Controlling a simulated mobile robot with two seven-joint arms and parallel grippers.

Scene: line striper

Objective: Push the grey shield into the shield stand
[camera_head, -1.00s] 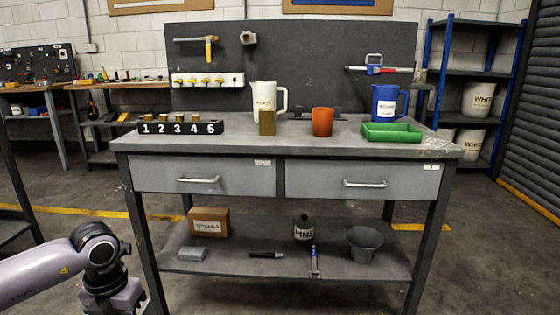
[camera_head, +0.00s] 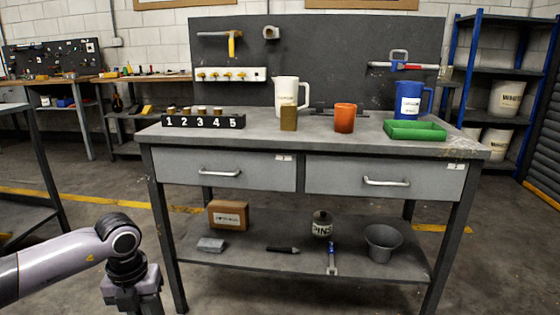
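I cannot pick out a grey shield with certainty. A low dark piece (camera_head: 322,109) stands at the back of the bench top, between the white jug and the orange cup; it may be the shield stand, but it is partly hidden and small. My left arm comes in from the lower left, with its wrist and gripper body (camera_head: 132,287) low in front of the bench's left leg. Its fingertips are not visible, so I cannot tell whether it is open or shut. It is well away from the bench top. My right gripper is not in view.
On the bench (camera_head: 262,141) stand a numbered black rack (camera_head: 203,121), white jug (camera_head: 286,93), brass block (camera_head: 288,117), orange cup (camera_head: 345,118), blue jug (camera_head: 410,101) and green tray (camera_head: 414,131). The lower shelf holds a box (camera_head: 228,215) and a bucket (camera_head: 383,243). The bench's front strip is clear.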

